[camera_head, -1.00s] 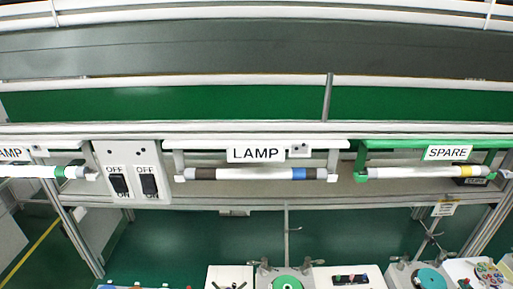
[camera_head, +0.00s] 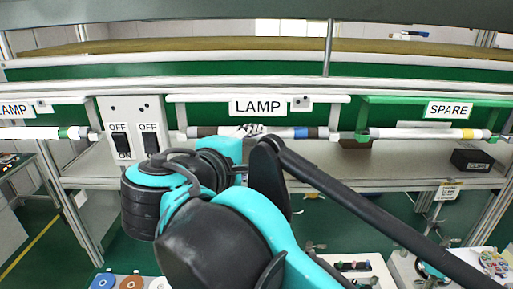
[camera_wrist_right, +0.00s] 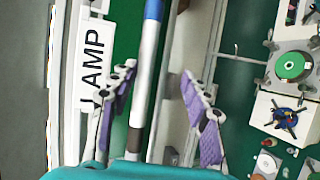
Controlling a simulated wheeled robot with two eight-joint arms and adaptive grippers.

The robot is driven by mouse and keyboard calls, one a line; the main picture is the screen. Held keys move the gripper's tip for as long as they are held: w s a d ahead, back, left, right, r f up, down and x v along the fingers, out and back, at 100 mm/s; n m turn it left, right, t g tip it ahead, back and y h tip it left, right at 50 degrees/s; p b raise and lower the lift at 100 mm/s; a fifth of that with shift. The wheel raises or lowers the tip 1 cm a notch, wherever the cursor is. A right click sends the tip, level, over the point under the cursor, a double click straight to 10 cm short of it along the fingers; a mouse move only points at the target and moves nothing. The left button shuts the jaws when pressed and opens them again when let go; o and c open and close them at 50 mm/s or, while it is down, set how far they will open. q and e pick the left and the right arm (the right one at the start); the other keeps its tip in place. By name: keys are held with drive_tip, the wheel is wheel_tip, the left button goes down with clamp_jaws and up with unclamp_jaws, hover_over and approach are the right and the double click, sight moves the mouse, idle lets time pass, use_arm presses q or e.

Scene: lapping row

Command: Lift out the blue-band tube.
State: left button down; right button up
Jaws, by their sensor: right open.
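The blue-band tube (camera_head: 284,132) is a white tube with a dark band near its left end and a blue band near its right end. It lies level between the end sockets of the white fixture (camera_head: 337,112) under the LAMP sign (camera_head: 257,106). In the right wrist view the tube (camera_wrist_right: 147,62) runs upright between the fingers of my right gripper (camera_wrist_right: 157,78), which are open with gaps on both sides. In the head view my right gripper (camera_head: 246,130) is at the tube's middle, partly hidden by my arm. My left gripper is not in view.
A yellow-band tube (camera_head: 420,134) sits in the green SPARE fixture (camera_head: 371,112). A green-band tube (camera_head: 45,133) is at the left. A switch box (camera_head: 131,112) stands left of the lamp fixture. A black box (camera_head: 471,159) rests on the shelf at right.

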drive_tip(key=shift+t, duration=0.3)
drive_tip(key=w, duration=0.2)
drive_tip(key=w+p, duration=0.1)
drive_tip(key=w, duration=0.1)
drive_tip(key=w+d+p, duration=0.1)
drive_tip(key=w, duration=0.2)
drive_tip(key=shift+r, duration=0.15)
drive_tip(key=shift+w+d, duration=0.15)
drive_tip(key=shift+w, duration=0.05)
drive_tip(key=shift+s, duration=0.1)
clamp_jaws()
